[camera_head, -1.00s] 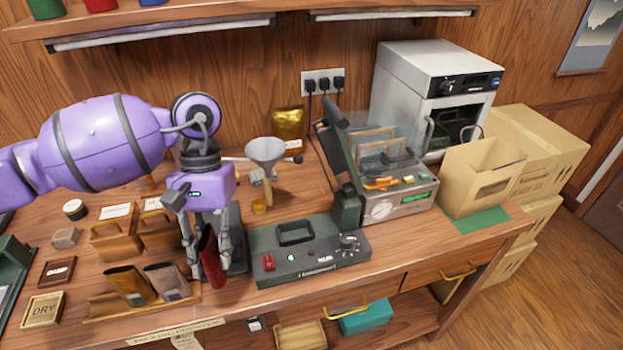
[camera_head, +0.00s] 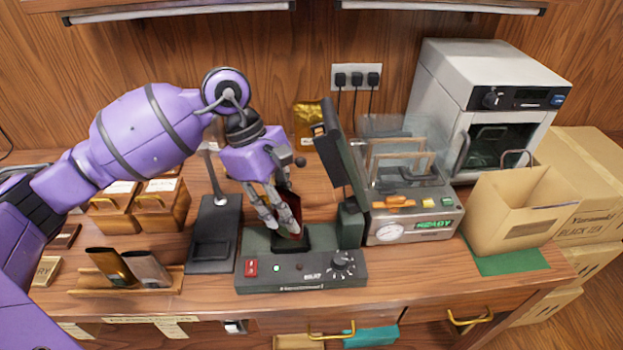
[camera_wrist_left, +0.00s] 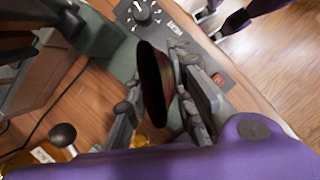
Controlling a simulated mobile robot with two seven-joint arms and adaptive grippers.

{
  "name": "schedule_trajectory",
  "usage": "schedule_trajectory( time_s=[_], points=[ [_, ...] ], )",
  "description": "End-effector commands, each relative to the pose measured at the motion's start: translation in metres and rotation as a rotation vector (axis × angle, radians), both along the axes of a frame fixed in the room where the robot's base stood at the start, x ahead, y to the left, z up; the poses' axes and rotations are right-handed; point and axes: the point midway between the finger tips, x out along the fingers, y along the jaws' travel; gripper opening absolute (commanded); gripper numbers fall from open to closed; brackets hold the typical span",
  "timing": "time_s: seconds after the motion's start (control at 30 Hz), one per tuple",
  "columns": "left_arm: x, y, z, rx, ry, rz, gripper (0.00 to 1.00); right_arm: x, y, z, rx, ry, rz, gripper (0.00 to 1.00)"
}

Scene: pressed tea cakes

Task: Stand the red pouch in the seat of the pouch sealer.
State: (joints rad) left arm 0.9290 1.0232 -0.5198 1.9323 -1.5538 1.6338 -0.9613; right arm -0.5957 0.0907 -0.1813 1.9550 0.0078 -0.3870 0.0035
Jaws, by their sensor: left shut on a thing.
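The red pouch (camera_head: 294,208) is held by my left gripper (camera_head: 282,212), which is shut on it. The pouch is roughly upright over the black seat (camera_head: 293,238) of the pouch sealer (camera_head: 302,275). The fingers cover much of it, and I cannot tell whether its bottom touches the seat. In the left wrist view the pouch (camera_wrist_left: 153,85) shows its dark open mouth between the fingers (camera_wrist_left: 160,95), with the sealer's dial panel beyond. The sealer's dark green arm is raised at the right of the seat.
A clear-covered machine (camera_head: 415,220) stands close at the right of the sealer. A dark stand (camera_head: 212,250) is at its left. Two pouches, brown (camera_head: 110,265) and grey-brown (camera_head: 150,268), stand in a wooden rack (camera_head: 125,290).

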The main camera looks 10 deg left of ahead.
Motion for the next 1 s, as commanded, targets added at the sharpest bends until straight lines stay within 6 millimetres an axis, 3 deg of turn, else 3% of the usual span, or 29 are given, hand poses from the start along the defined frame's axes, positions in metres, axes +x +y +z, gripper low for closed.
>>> schedule_trajectory(
  time_s=[0.2, 0.4, 0.67, 1.0],
  points=[
    [0.017, 0.004, 0.003, -0.001, 0.002, 0.396, 0.07, -0.001, 0.001, -0.003, 0.003, 0.000, -0.009, 0.40],
    [0.026, 0.008, 0.007, 0.001, 0.003, 0.583, 0.07, 0.001, 0.000, -0.001, 0.003, -0.006, -0.014, 0.40],
    [0.027, 0.009, 0.000, 0.002, 0.006, 0.614, 0.07, 0.000, -0.003, -0.005, -0.003, -0.003, -0.012, 0.40],
    [0.026, 0.008, -0.030, 0.003, 0.008, 0.611, 0.07, -0.011, -0.010, -0.021, -0.017, 0.017, -0.008, 0.40]
  ],
)
